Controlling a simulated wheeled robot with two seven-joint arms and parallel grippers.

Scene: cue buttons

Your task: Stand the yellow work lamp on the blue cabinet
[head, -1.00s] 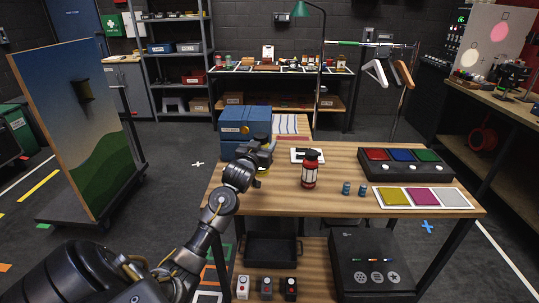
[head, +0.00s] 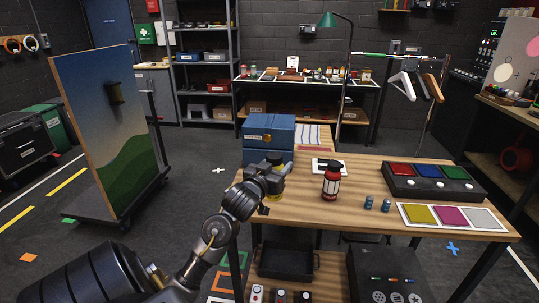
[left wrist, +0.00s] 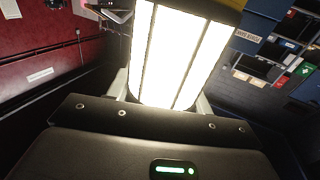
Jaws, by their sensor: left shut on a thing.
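My left gripper (head: 274,172) is shut on the yellow work lamp (head: 277,188), just in front of the blue cabinet (head: 282,131). Most of the lamp is hidden behind the gripper in the head view. In the left wrist view the lamp's glowing white panels (left wrist: 172,55) and yellow end (left wrist: 232,10) show between the fingers of the left gripper (left wrist: 162,98). The blue cabinet stands at the back left of the wooden table, with a flat top and a small yellow mark on its front. My right gripper is not in view.
A red and black lamp-like object (head: 331,182) stands on the wooden table (head: 310,207). Two small blue cylinders (head: 377,204), a button box (head: 432,181) and a colour card (head: 450,216) lie to its right. A painted board (head: 110,130) stands at the left.

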